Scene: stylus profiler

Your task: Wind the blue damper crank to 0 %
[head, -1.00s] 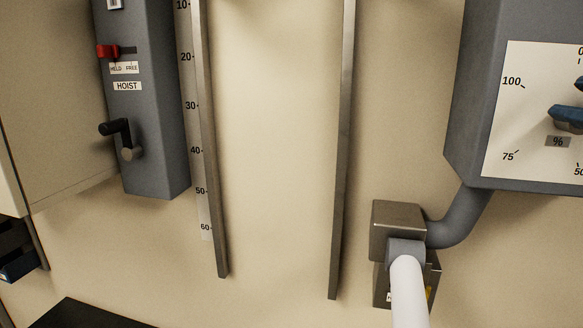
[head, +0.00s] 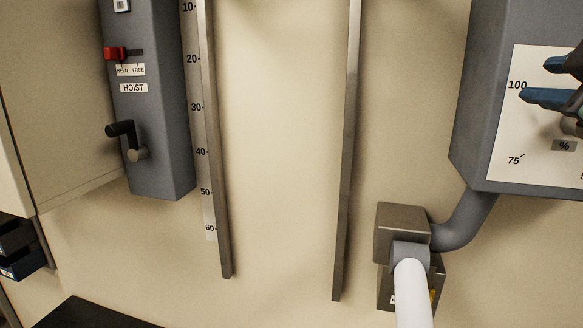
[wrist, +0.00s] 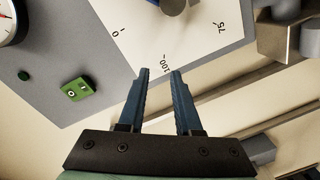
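The damper dial plate (head: 510,135), white with 100 and 75 marks and a % label, is cut off at the right edge of the head view. It also shows in the wrist view (wrist: 215,45), with 0, 100 and 75 marks. A dark blue rounded part, seemingly the damper crank (wrist: 173,4), is cut off at the top of the wrist view. My gripper (wrist: 160,72) has two blue fingers, apart with nothing between them. In the head view my gripper (head: 534,79) is in front of the dial near the 100 mark. Any contact with the crank cannot be told.
A hoist box (head: 150,100) with a red lever (head: 115,54) and black crank (head: 122,130) is at left, beside a scale (head: 208,150). Two metal rails stand mid-wall. A metal box (head: 402,232) and pipe (head: 465,225) sit below the dial. A green switch (wrist: 78,90) is near the dial.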

